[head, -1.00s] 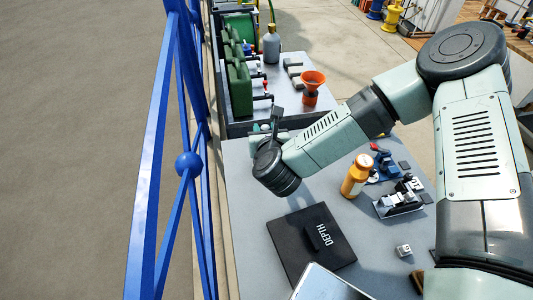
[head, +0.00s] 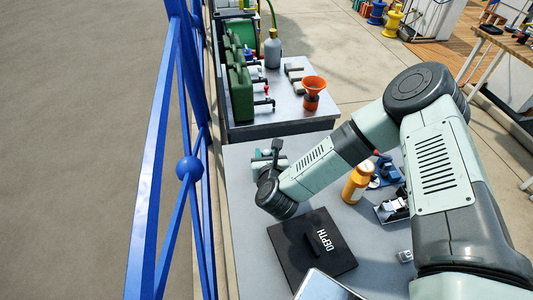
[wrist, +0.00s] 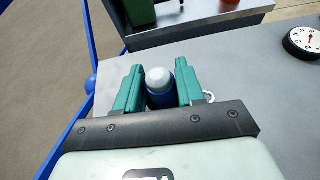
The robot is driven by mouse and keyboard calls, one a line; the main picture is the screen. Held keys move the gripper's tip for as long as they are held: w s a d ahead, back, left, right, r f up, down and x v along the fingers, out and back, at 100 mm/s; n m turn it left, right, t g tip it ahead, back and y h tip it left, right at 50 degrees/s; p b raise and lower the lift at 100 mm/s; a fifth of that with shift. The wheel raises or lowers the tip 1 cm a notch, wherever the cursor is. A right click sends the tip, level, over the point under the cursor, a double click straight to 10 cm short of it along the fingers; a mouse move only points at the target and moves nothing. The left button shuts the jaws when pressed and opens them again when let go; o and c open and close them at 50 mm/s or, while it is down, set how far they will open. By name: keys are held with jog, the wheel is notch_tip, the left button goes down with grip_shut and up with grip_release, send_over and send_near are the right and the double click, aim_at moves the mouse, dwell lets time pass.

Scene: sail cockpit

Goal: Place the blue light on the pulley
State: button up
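The blue light (wrist: 160,97) has a dark blue body and a white domed top. In the wrist view it stands between the two teal fingers of my gripper (wrist: 158,90), which press close on both its sides. Its lower end is hidden by my gripper. In the head view my gripper (head: 268,158) is over the far left part of the grey table, beyond the black DEPTH panel, and its fingers are small and partly hidden by my wrist. A black and silver fitting (head: 393,208) lies at the right, partly behind my arm. I cannot tell whether it is the pulley.
The black DEPTH panel (head: 312,248) lies on the table. An orange bottle (head: 356,184) and a blue fitting (head: 388,170) stand right of my wrist. A round dial (wrist: 303,42) shows at the right in the wrist view. A blue railing (head: 190,168) runs along the left.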

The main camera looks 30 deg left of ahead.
jog(key=o, duration=0.4)
jog(key=shift+r, duration=0.2)
jog(key=v, duration=1.2)
